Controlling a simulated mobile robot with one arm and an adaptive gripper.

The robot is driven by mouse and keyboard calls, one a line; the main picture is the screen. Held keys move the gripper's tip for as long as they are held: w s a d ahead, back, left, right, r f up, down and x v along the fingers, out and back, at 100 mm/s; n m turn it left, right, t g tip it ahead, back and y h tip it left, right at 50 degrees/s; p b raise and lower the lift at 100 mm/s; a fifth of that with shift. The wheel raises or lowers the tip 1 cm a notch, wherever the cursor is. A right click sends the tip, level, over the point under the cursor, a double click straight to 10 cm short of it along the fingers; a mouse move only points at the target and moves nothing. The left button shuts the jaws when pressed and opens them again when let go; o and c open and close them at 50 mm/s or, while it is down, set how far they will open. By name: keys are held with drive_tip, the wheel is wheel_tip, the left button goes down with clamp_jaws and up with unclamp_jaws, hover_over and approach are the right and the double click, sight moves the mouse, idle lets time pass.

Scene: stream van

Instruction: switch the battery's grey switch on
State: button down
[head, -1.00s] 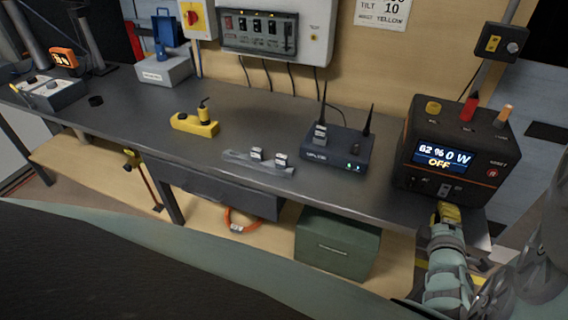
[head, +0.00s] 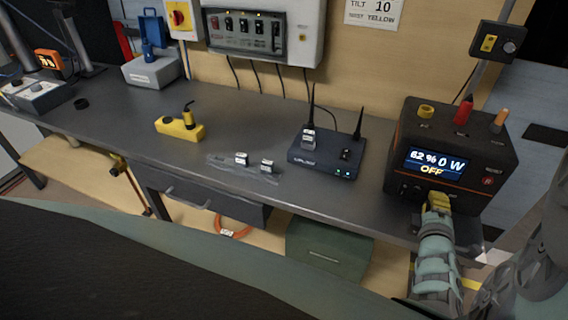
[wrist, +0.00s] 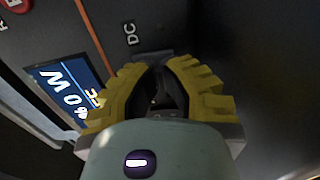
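The battery (head: 452,160) is a dark box with orange trim at the right end of the bench in the head view. Its screen (head: 437,163) reads 62 %, 0 W and OFF. My gripper (head: 437,198), with yellow fingers, is at the lower front face, covering the spot where the grey switch showed before. In the wrist view the fingertips (wrist: 160,66) are close together just below the DC label (wrist: 130,34), with a narrow dark gap between them. The switch is mostly hidden there; I cannot tell whether the fingers touch it.
A router (head: 322,158) with two antennas stands left of the battery. A grey strip (head: 222,162) with small blocks and a yellow device (head: 178,129) lie further left on the bench (head: 125,110). A green box (head: 325,250) sits below. A switch box (head: 497,43) is above.

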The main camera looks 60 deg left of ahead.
sight(450, 167)
drive_tip(key=f+b, duration=0.1)
drive_tip(key=b, duration=0.2)
drive_tip(key=shift+w+a+f+t+b, duration=0.15)
drive_tip(key=shift+t+b, duration=0.15)
drive_tip(key=shift+b, duration=0.05)
drive_tip(key=y+b, duration=0.1)
drive_tip(key=b, duration=0.3)
drive_tip(key=shift+f+t, duration=0.15)
drive_tip(key=shift+t, duration=0.25)
drive_tip(key=shift+r+b, duration=0.2)
drive_tip(key=shift+b, duration=0.2)
drive_tip(key=shift+r+p, duration=0.2)
drive_tip(key=shift+p, duration=0.15)
drive_tip(key=shift+a+r, duration=0.1)
drive_tip(key=shift+r, duration=0.4)
wheel_tip(450, 167, up, 7)
drive_tip(key=shift+f, duration=0.1)
drive_tip(key=shift+r, duration=1.25)
